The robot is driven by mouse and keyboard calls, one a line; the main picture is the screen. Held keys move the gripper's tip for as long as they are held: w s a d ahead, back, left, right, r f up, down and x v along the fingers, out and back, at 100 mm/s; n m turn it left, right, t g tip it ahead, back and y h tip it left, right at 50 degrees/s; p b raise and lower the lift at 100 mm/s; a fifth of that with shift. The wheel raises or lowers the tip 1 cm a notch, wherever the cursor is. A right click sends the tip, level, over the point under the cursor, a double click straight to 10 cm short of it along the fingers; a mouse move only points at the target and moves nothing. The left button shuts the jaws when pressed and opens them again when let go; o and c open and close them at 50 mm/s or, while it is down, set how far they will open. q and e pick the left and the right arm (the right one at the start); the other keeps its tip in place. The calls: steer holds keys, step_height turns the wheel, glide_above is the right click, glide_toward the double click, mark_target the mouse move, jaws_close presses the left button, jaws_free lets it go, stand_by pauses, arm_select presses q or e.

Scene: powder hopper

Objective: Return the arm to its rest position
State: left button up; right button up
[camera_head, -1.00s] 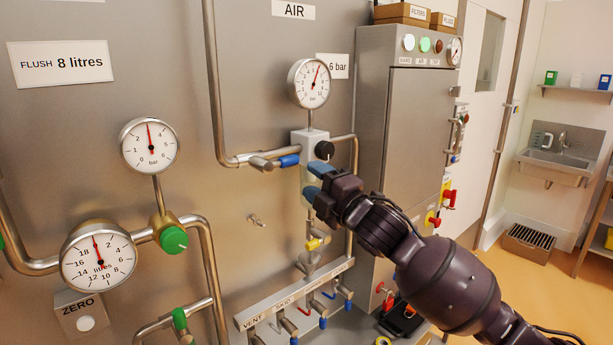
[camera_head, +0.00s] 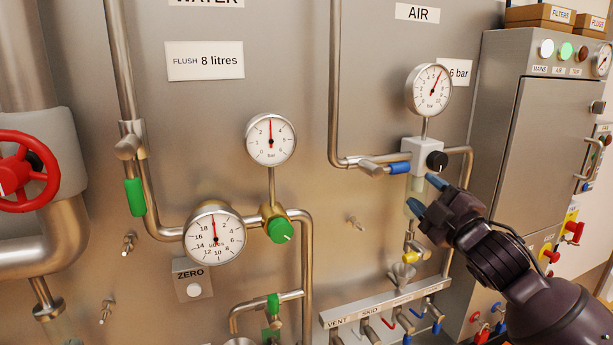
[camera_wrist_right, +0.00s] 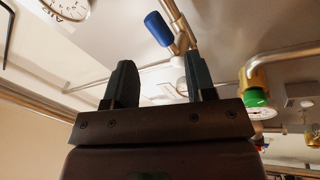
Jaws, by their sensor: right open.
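My right gripper (camera_head: 426,196) is in the head view at the right, in front of the air line. Its two blue-tipped fingers are apart with nothing between them. They are just below and in front of the black knob (camera_head: 437,161) on the white regulator block (camera_head: 421,157); I cannot tell the exact gap. In the right wrist view the two dark fingers (camera_wrist_right: 160,85) stand apart and empty, with the blue lever handle (camera_wrist_right: 158,29) beyond them. That blue handle also shows in the head view (camera_head: 399,168). My left gripper is not in view.
The air gauge (camera_head: 428,90) is above the regulator. Green-handled valves, a litre dial (camera_head: 214,233) and a red handwheel (camera_head: 22,171) are to the left. A labelled manifold rail (camera_head: 385,304) is below. A grey cabinet (camera_head: 540,150) stands close on the right.

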steer(key=s+d+f+m+g+h, duration=0.1)
steer(key=s+f+m+h, duration=0.2)
steer(key=f, duration=0.6)
steer(key=s+d+f+m+g, duration=0.1)
steer(key=s+f+m, duration=0.3)
steer(key=f, duration=0.5)
steer(key=s+d+f+m+g+h, duration=0.1)
steer(key=s+f+m+h, duration=0.15)
steer(key=f+m, duration=0.45)
steer(key=s+d+f+m+g+h, duration=0.1)
steer(key=s+f+g, duration=0.3)
steer(key=s+f, duration=1.6)
steer(key=shift+s+d+m+g+h, duration=0.35)
steer(key=shift+d+m+g+h, duration=0.1)
steer(key=shift+m, duration=0.35)
